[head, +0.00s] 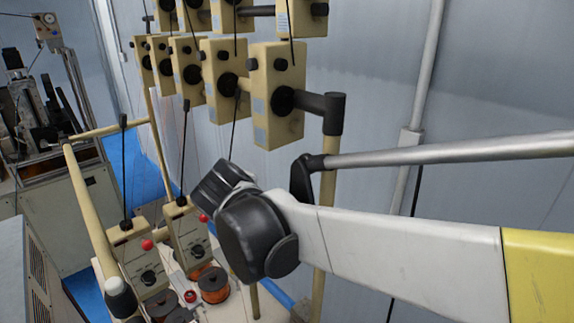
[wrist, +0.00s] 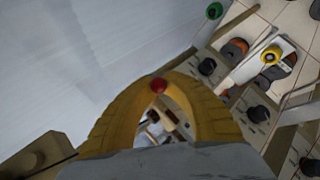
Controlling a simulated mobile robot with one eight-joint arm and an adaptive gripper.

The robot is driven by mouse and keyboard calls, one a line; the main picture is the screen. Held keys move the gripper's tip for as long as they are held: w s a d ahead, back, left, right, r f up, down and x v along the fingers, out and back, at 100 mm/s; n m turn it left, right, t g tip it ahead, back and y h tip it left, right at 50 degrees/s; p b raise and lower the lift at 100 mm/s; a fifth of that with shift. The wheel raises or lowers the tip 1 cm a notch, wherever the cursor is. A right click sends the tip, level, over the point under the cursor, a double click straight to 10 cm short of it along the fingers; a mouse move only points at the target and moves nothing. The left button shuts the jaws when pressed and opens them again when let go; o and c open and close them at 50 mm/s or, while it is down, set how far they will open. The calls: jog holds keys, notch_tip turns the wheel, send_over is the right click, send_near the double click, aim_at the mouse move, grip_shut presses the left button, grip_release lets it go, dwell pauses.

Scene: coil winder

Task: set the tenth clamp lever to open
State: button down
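My gripper (wrist: 159,86) shows in the wrist view as two yellow fingers that arch together at the tips. A small red ball knob (wrist: 158,85), seemingly a clamp lever's end, sits centred between the fingertips, which look closed on it. The lever's shaft and its pivot are hidden. In the head view my dark wrist hides the fingers and whatever they hold. Two other red ball knobs, one at the left (head: 147,244) and one nearer my wrist (head: 203,217), sit on beige tensioner boxes. I cannot read which lever has which number.
Beige boxes with black knobs (head: 277,95) hang in rows above my wrist. A beige rail (head: 90,220) runs at the left, and copper spools (head: 213,284) stand below. Thin dark rods rise from the lower boxes. A pale wall (head: 390,90) lies behind.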

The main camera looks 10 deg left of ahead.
jog(key=shift+a+r+g+h, duration=0.1)
jog(key=shift+r+g+h, duration=0.1)
jog(key=shift+g+h, duration=0.1)
dwell(0.4)
jog(key=c, duration=1.4)
grip_release()
jog(key=v, duration=1.2)
